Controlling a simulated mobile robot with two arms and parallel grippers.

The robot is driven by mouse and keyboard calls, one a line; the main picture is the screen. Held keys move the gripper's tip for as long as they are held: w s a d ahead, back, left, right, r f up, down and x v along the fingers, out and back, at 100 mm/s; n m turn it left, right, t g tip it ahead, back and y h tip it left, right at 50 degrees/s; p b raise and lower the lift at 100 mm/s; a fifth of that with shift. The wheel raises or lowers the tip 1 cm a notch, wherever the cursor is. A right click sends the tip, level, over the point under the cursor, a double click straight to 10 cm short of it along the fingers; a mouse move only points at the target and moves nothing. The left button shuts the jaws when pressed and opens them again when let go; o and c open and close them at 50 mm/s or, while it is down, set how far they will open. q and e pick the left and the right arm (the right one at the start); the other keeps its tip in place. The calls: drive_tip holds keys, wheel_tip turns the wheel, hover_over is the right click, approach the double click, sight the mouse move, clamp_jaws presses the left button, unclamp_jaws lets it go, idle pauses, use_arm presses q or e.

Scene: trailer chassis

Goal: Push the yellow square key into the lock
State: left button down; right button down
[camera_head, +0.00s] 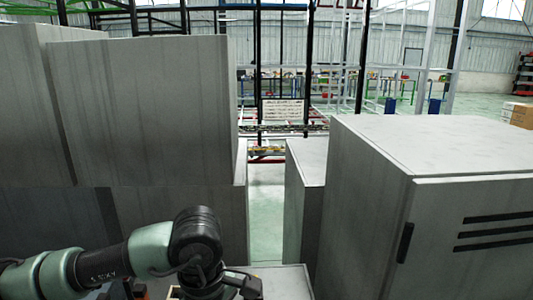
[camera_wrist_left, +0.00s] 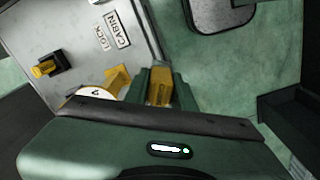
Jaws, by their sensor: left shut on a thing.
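In the left wrist view my left gripper (camera_wrist_left: 161,84) is shut on a yellow block-like piece, which looks like the yellow square key (camera_wrist_left: 159,92). It is held between green fingers close to the edge of a grey panel (camera_wrist_left: 72,28). The panel carries a "LOCK" label (camera_wrist_left: 101,38), a "CABIN" label (camera_wrist_left: 118,29) and a black fitting with a yellow part (camera_wrist_left: 47,67). Whether the key touches the lock cannot be told. In the head view my left arm (camera_head: 190,240) reaches in from the lower left; its fingertips are hidden. My right gripper is not in view.
Another yellow part (camera_wrist_left: 118,77) and a white disc marked 2 (camera_wrist_left: 95,91) lie beside the held piece. Tall grey cabinets stand at left (camera_head: 150,110) and right (camera_head: 430,150) in the head view. A narrow strip of green floor (camera_head: 266,215) is clear between them.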

use_arm(q)
drive_tip(key=s+d+f+m, duration=0.25)
drive_tip(key=s+m, duration=0.55)
drive_tip(key=m, duration=0.8)
drive_tip(key=w+a+f+n, duration=0.1)
drive_tip(key=a+n, duration=0.1)
drive_tip(key=a, duration=0.4)
drive_tip(key=w+a+f+n, duration=0.1)
drive_tip(key=w+a+n, duration=0.1)
drive_tip(key=a, duration=0.5)
drive_tip(key=shift+m, duration=0.3)
drive_tip(key=f+b, duration=0.2)
drive_tip(key=d+f+b, duration=0.1)
drive_tip(key=f+b, duration=0.1)
drive_tip(key=b, duration=0.1)
drive_tip(key=shift+s+f, duration=0.15)
drive_tip(key=shift+f, duration=0.05)
